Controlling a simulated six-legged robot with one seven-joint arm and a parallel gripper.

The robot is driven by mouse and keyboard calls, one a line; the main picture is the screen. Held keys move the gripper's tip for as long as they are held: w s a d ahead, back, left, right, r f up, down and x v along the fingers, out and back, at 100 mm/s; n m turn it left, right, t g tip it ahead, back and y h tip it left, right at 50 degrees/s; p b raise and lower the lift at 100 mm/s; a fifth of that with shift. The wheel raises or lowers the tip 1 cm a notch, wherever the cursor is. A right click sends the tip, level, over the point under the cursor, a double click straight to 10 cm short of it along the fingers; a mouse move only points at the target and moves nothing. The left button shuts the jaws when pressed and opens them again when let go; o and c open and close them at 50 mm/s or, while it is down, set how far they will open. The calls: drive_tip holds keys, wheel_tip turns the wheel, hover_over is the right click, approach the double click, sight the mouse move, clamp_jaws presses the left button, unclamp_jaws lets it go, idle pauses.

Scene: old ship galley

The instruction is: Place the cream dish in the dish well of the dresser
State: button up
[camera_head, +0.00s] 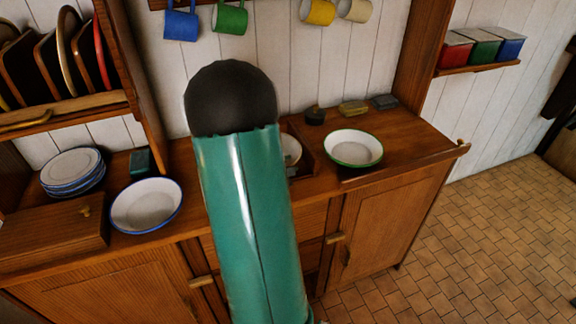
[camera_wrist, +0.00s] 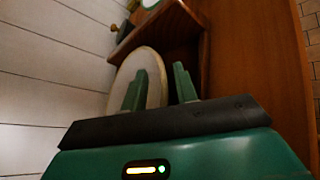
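A cream, round dish (camera_head: 291,149) shows partly beside my arm in the head view, at a wooden-sided recess (camera_head: 306,160) in the dresser top (camera_head: 410,140). My arm hides the rest of both, so I cannot tell how the dish sits. In the wrist view a pale round dish (camera_wrist: 152,62) with a tan edge is behind my gripper's left finger, near wooden boards. My gripper (camera_wrist: 160,88) has its two green fingers apart, with no object clearly clamped between them. My gripper is hidden in the head view.
A green-rimmed dish (camera_head: 353,147) stands right of the recess and a blue-rimmed dish (camera_head: 146,205) left of my arm. Stacked plates (camera_head: 73,168) and a wooden box (camera_head: 55,240) are at the left. Mugs (camera_head: 230,18) hang above. Small items (camera_head: 352,108) line the back.

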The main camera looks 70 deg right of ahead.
drive_tip(key=shift+a, duration=0.1)
drive_tip(key=v, duration=1.2)
drive_tip(key=shift+a+r, duration=0.25)
drive_tip(key=shift+r, duration=0.1)
drive_tip(key=w+a+r+m+t+y, duration=0.1)
drive_tip(key=a+r+y, duration=0.3)
drive_tip(key=a, duration=0.8)
drive_tip(key=w+a+r+m+t+y, duration=0.1)
drive_tip(key=a+r+m+t+y, duration=0.3)
drive_tip(key=a, duration=0.9)
drive_tip(key=w+a+r+m+t+y, duration=0.1)
drive_tip(key=a+y, duration=0.5)
drive_tip(key=a, duration=0.7)
wheel_tip(320, 180, up, 4)
drive_tip(key=shift+a+f+m+t, duration=0.15)
drive_tip(key=shift+a+m+t, duration=0.05)
drive_tip(key=shift+m+t, duration=0.75)
drive_tip(key=shift+w+d, duration=0.1)
drive_tip(key=shift+d, duration=0.1)
